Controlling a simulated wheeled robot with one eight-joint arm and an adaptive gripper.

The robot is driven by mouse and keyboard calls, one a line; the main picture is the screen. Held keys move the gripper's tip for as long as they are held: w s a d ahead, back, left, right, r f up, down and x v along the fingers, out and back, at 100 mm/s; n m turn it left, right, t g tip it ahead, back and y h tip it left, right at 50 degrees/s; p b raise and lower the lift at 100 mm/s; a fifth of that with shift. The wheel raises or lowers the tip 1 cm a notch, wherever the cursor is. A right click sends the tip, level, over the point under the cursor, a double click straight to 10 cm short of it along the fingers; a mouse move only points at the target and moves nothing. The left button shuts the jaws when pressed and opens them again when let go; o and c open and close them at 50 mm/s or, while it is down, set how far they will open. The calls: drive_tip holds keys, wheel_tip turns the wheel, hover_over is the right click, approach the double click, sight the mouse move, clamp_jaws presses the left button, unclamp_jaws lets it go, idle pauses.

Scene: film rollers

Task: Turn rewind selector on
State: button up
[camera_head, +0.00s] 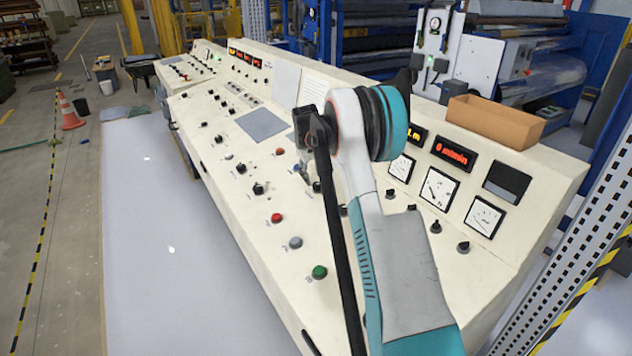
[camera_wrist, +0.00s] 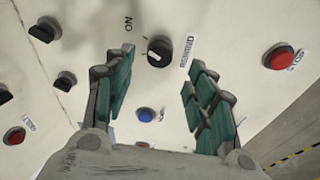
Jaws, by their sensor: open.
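A black round selector knob (camera_wrist: 160,50) with a pale pointer mark sits on the cream panel in the wrist view. Whether the fingertips touch the panel cannot be told. In the head view my arm reaches over the control desk (camera_head: 235,205), and the gripper is mostly hidden by the wrist.
A blue button (camera_wrist: 145,114) lies below the knob, a red button (camera_wrist: 278,57) to its right. Several black selectors (camera_wrist: 45,29) are at the left. The desk also has a green button (camera_head: 319,272), gauges (camera_head: 438,189) and a brown box (camera_head: 495,120). A perforated post (camera_head: 565,240) stands at the right.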

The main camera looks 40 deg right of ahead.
drive_tip(key=v, duration=0.5)
drive_tip(key=shift+r, duration=0.35)
drive_tip(key=shift+a, duration=0.1)
